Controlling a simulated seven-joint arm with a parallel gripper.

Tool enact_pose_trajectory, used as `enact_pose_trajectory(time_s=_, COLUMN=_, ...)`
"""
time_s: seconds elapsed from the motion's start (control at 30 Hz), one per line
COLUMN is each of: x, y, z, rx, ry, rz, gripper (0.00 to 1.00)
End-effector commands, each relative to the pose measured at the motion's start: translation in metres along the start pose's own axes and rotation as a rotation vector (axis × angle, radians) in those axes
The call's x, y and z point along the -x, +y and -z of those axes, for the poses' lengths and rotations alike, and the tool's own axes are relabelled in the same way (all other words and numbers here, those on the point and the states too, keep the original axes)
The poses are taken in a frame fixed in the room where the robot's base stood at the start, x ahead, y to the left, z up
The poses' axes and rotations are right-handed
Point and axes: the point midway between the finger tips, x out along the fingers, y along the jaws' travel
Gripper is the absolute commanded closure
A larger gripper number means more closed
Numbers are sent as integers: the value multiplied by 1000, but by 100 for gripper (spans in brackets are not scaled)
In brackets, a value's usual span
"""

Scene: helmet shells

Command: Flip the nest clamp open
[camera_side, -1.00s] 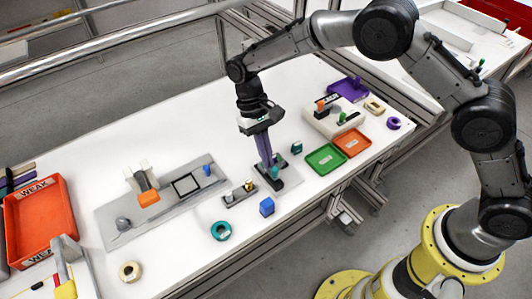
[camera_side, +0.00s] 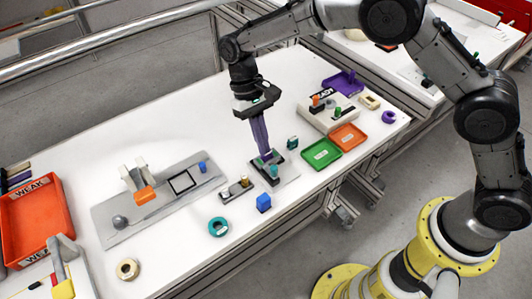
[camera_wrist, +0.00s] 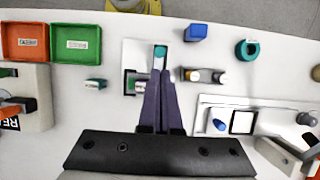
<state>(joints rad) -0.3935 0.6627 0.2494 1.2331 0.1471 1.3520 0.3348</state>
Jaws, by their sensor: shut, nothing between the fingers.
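A small dark fixture (camera_side: 270,179) with a teal piece (camera_side: 273,170) stands on a pale plate; it looks like the nest and its clamp, but the clamp's parts are too small to tell apart. In the wrist view, the teal piece (camera_wrist: 160,52) sits just beyond my fingertips, and a dark frame with a bit of green (camera_wrist: 136,83) lies beside them. My gripper (camera_side: 266,154) points down over the far part of the fixture. Its purple fingers (camera_wrist: 160,76) are shut with nothing between them. They hide part of the fixture, and I cannot tell whether they touch it.
A small two-post block (camera_side: 237,189), a blue cube (camera_side: 264,202) and a teal ring (camera_side: 217,227) are close by. A small dark-green block (camera_side: 292,142) stands on the other side, before green (camera_side: 321,154) and orange (camera_side: 348,137) trays. A grey plate (camera_side: 150,208) carries an orange-tipped clamp.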

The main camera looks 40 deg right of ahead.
Motion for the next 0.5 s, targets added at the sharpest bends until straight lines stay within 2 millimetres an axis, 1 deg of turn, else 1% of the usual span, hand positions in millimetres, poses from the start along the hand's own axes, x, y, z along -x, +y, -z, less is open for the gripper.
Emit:
enact_pose_trajectory(time_s=0.03, x=10, y=0, z=1, rx=0, ry=4, rz=1, gripper=100)
enact_pose_trajectory(time_s=0.2, x=39, y=0, z=1, rx=-1, ry=4, rz=1, gripper=100)
enact_pose_trajectory(time_s=0.4, x=57, y=1, z=1, rx=-2, ry=3, rz=0, gripper=100)
enact_pose_trajectory(time_s=0.5, x=60, y=1, z=1, rx=-2, ry=3, rz=0, gripper=100)
